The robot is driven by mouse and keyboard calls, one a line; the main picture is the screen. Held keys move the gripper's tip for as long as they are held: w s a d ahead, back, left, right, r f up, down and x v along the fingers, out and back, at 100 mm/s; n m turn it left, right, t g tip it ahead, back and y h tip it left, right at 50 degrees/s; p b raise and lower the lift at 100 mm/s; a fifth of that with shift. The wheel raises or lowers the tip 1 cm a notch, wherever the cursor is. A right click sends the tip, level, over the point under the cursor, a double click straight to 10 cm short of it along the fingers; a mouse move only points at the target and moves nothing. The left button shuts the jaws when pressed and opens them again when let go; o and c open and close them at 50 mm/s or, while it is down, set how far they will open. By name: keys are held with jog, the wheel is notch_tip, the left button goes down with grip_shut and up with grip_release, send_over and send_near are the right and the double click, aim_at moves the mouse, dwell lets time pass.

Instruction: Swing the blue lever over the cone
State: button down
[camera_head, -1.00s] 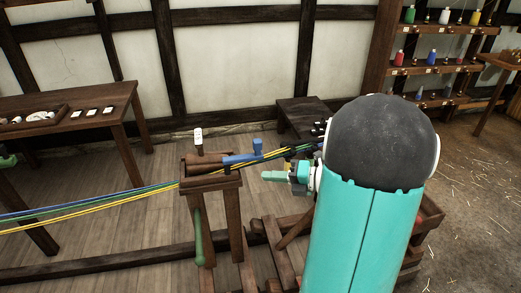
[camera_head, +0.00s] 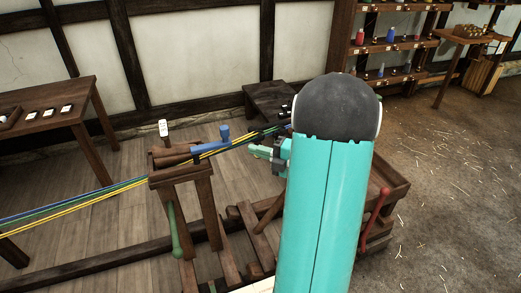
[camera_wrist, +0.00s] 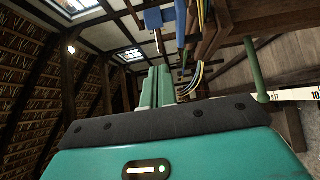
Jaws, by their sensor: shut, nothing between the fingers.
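The blue lever (camera_head: 224,135) has an upright blue grip on a blue bar, on the right side of a wooden stand (camera_head: 180,176). A brown wooden cone (camera_head: 172,156) lies on top of the stand, left of the lever. Blue, green and yellow strands pass beside it. My gripper (camera_head: 255,152) is shut and empty, to the right of the blue grip and slightly lower in the picture, seemingly apart from it. In the wrist view, my teal fingers (camera_wrist: 158,86) are together, and blue lever parts (camera_wrist: 153,18) show above them.
A white-topped peg (camera_head: 164,130) stands behind the cone. A green lever (camera_head: 174,231) hangs on the stand's front and a red lever (camera_head: 375,220) is at the right. A dark low table (camera_head: 268,98) is behind. The floor at right is open, with straw.

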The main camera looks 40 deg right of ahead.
aim_at(223, 134)
jog(key=w+a, duration=0.1)
jog(key=w, duration=0.8)
jog(key=shift+w, duration=0.35)
jog(key=shift+w+d, duration=0.1)
